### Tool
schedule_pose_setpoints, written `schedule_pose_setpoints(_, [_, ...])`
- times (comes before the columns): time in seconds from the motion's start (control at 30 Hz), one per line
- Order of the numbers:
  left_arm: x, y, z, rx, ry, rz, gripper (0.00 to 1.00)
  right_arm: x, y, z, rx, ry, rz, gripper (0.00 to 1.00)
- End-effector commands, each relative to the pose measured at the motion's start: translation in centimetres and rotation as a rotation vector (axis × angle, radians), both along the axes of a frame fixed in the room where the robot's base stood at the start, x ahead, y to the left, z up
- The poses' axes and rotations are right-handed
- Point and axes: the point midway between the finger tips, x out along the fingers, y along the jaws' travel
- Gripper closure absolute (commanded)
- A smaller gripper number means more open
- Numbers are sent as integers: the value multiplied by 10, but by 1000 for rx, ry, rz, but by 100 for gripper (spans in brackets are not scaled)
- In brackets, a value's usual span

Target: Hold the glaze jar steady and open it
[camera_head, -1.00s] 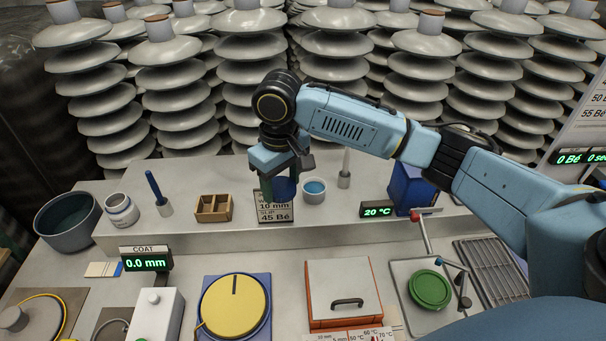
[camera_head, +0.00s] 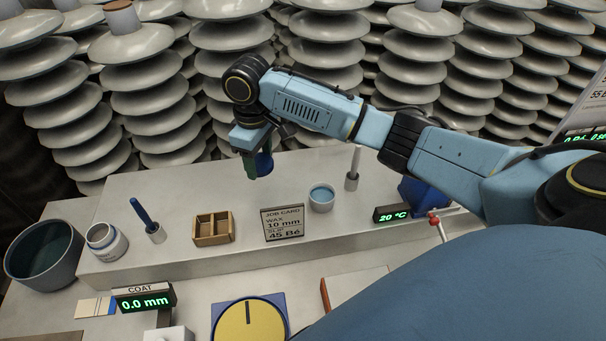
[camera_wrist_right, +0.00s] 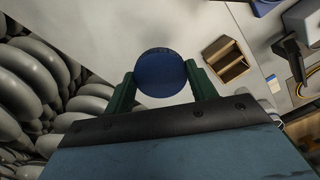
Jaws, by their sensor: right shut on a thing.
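My right gripper (camera_head: 257,165) is shut on a round blue thing (camera_wrist_right: 160,78), held between its green fingers above the raised shelf. The blue thing looks like a cap or lid; in the head view it is partly hidden by a finger, and I cannot tell whether anything is attached beneath it. A small white jar (camera_head: 104,242) with a label stands upright at the left end of the shelf, with no blue lid on it. It is apart from the right gripper. My left gripper is not in view.
A grey bowl (camera_head: 40,268) stands left of the jar. Insulator stacks (camera_head: 236,65) fill the back.

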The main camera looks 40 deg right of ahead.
Motion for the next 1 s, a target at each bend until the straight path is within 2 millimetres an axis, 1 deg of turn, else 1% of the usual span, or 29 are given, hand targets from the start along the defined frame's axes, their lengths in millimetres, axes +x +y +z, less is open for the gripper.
schedule_pose_setpoints(0.03, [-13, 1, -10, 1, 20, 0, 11, 0, 0, -9, 0, 0, -1, 71])
schedule_pose_setpoints(0.1, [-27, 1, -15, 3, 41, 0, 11, 0, 0, -15, 0, 0, -1, 71])
schedule_pose_setpoints(0.17, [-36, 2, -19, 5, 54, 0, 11, 0, 0, -19, 0, 0, -1, 71])
schedule_pose_setpoints(0.23, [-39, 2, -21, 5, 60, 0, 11, 0, 0, -23, -1, 1, -1, 71])
schedule_pose_setpoints(0.37, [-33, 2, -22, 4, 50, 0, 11, -1, 0, -42, 0, 4, -3, 71])
schedule_pose_setpoints(0.5, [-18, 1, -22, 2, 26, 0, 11, -1, 0, -67, -2, 3, -2, 71])
schedule_pose_setpoints(0.6, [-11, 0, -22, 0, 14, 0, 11, -1, 0, -79, -1, 2, -2, 71])
schedule_pose_setpoints(0.77, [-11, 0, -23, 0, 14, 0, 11, 0, 0, -91, -1, 2, -2, 71])
schedule_pose_setpoints(0.9, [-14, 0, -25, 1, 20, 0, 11, -1, 0, -111, -2, 3, -2, 71])
schedule_pose_setpoints(1.0, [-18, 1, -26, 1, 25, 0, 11, -1, 0, -121, -2, 1, 0, 71])
